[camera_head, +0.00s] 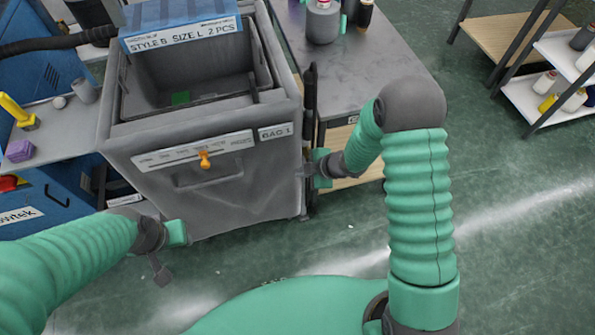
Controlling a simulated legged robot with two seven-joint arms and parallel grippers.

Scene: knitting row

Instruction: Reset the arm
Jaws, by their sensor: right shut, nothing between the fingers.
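My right arm comes in from the right and bends down to my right gripper (306,171), which is shut and empty beside the right side of the grey bag cart. My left arm comes in from the lower left, and my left gripper (161,272) hangs in front of the cart's lower left corner. Its fingers show small and dark, and I cannot tell whether they are open or shut. The grey fabric cart (240,195) stands upright with an orange knob (205,160) and a "BAG 1" label on its front. Whether either gripper touches the cart is unclear.
A blue-topped box labelled "STYLE B SIZE L 2 PCS" (185,32) sits at the cart's back. A grey table (390,60) with spools stands right of it. A blue machine with a grey shelf (60,130) is at left. A shelf rack (535,100) stands far right. Green floor is open at right.

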